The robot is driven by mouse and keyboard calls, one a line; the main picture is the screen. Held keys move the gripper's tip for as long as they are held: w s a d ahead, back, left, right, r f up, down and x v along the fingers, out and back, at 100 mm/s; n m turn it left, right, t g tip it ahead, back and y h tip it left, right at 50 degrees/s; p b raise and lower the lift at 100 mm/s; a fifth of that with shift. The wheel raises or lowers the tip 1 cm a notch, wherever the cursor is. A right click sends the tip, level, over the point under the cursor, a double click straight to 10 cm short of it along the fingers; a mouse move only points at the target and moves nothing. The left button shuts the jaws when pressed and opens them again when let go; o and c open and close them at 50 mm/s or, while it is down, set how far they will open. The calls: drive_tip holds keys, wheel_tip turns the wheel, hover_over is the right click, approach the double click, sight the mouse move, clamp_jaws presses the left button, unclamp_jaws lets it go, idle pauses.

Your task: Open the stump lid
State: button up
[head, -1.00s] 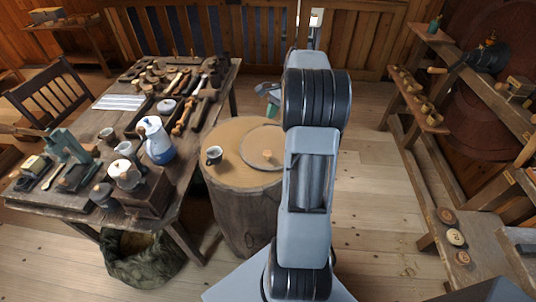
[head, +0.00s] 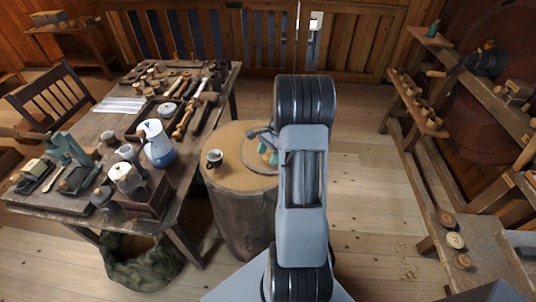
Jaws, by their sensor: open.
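The tree stump (head: 240,215) stands upright in the middle of the view. Its round lid (head: 253,161) is set into the pale top, and it lies flat. The right part of the lid is hidden behind my arm. My gripper (head: 268,156), with green fingers, is open and pointing down over the lid where its small knob is. The fingers and arm cover the knob, so I cannot tell whether they touch it.
The cluttered workbench (head: 185,195) is close on the left, with a blue and white jug (head: 158,145). Shelves stand at right; open floor (head: 365,190) lies between.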

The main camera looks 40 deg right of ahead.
drive_tip(key=shift+f, duration=0.1)
clamp_jaws()
idle(0.7)
